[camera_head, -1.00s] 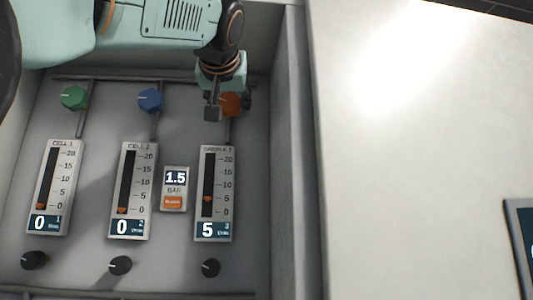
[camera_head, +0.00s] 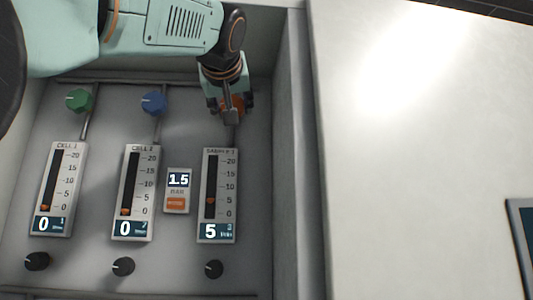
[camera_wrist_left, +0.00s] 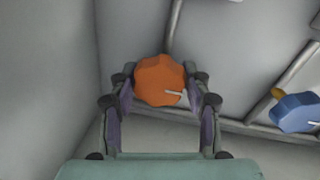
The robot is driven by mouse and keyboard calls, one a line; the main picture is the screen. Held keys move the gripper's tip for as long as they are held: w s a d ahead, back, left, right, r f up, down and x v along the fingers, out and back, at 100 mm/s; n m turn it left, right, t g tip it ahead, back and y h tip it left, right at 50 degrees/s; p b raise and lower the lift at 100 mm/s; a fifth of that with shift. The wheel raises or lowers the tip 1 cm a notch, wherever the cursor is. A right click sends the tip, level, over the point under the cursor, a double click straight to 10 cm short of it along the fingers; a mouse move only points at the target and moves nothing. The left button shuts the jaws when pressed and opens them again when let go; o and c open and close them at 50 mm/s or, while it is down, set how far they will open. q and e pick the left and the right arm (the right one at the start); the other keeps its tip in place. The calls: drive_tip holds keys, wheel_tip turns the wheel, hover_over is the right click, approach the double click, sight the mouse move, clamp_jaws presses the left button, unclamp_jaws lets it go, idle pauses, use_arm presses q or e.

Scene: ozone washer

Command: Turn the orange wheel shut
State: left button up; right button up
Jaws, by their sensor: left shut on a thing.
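The orange wheel (camera_wrist_left: 160,82) is a lobed knob with a pale pointer line, at the top of the rightmost gauge's pipe. In the head view the wheel (camera_head: 238,103) is partly hidden by my left gripper (camera_head: 231,108). In the left wrist view my left gripper (camera_wrist_left: 160,92) has one finger on each side of the wheel and is shut on it. The wheel's pointer line points to the lower right there. The gauge (camera_head: 219,195) below the wheel reads 5, with its orange marker near 5. My right gripper is not in view.
A blue wheel (camera_head: 153,103) and a green wheel (camera_head: 79,100) stand to the left, above two gauges reading 0. A small display (camera_head: 178,180) reads 1.5 BAR. Black knobs (camera_head: 123,267) line the bottom. A cabinet wall (camera_head: 297,150) stands close on the right.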

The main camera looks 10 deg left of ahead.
use_arm(q)
drive_tip(key=o, duration=0.7)
drive_tip(key=shift+w+f, duration=0.15)
drive_tip(key=shift+f, duration=0.2)
drive_tip(key=o, duration=0.4)
drive_tip(key=shift+d+r, duration=0.1)
drive_tip(key=shift+r, duration=0.1)
drive_tip(key=shift+o, duration=0.3)
drive_tip(key=shift+s, duration=0.2)
drive_tip(key=shift+r, duration=0.1)
